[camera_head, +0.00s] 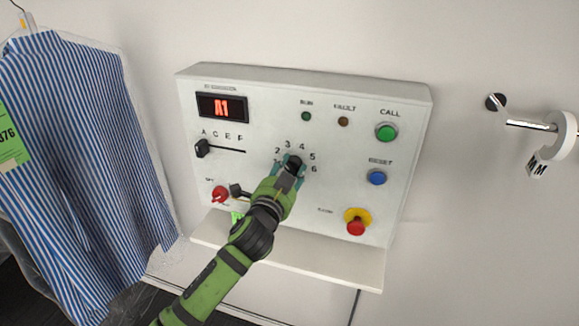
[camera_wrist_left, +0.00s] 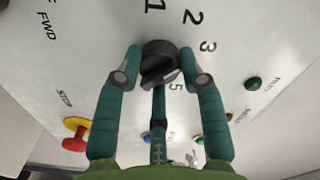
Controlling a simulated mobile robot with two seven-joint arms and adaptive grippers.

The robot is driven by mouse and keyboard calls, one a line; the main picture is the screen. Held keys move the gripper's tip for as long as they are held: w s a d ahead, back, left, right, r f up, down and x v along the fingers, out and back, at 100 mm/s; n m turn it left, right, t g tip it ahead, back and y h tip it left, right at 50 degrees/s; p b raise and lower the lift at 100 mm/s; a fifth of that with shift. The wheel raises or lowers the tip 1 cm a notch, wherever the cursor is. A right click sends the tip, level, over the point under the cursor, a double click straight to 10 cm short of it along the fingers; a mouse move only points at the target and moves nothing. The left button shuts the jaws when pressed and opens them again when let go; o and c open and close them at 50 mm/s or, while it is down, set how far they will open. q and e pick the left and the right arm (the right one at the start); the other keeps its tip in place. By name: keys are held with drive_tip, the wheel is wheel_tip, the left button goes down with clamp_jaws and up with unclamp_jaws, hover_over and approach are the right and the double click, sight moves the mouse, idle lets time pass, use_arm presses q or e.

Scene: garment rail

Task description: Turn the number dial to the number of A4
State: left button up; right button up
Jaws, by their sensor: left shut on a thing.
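The white control panel (camera_head: 330,190) is on the wall, with a small display (camera_head: 222,107) whose red characters look like A1. The black number dial (camera_head: 293,162) sits at the panel's middle with the numbers 1 to 6 around it. My left gripper (camera_head: 290,168) is shut on the dial, one teal finger on each side. In the left wrist view, the dial (camera_wrist_left: 160,62) shows between the fingertips of that gripper (camera_wrist_left: 161,56); its exact pointing is hard to tell. The black letter slider (camera_head: 202,148) stands under A. My right gripper is not in view.
Green (camera_head: 386,132) and blue (camera_head: 377,178) buttons and a red mushroom button (camera_head: 356,223) are right of the dial. A red knob (camera_head: 220,194) is at lower left. A ledge (camera_head: 330,265) runs below. A striped shirt (camera_head: 85,150) hangs at left, a hook (camera_head: 530,125) at right.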

use_arm(q)
drive_tip(key=m+p, duration=0.2)
drive_tip(key=m, duration=0.4)
drive_tip(key=shift+r, duration=0.15)
drive_tip(key=m+p, duration=0.2)
drive_tip(key=m, duration=0.4)
drive_tip(key=shift+p, duration=0.35)
drive_tip(key=shift+m, duration=0.3)
drive_tip(key=o, duration=1.1)
drive_tip(key=shift+o, duration=0.2)
